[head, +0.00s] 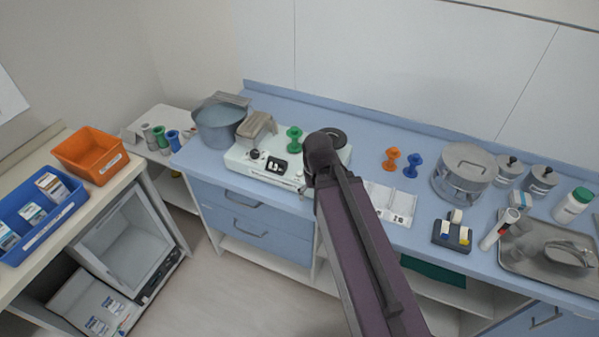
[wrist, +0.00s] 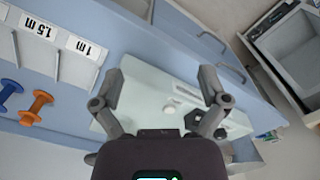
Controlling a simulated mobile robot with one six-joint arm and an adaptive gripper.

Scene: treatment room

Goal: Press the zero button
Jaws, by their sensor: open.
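A small pale round button or knob (wrist: 169,110) shows there between my fingers; I cannot read which button is the zero button. My gripper (wrist: 160,83) is open and empty, above the device. In the head view my arm hides part of the device and most of my gripper.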

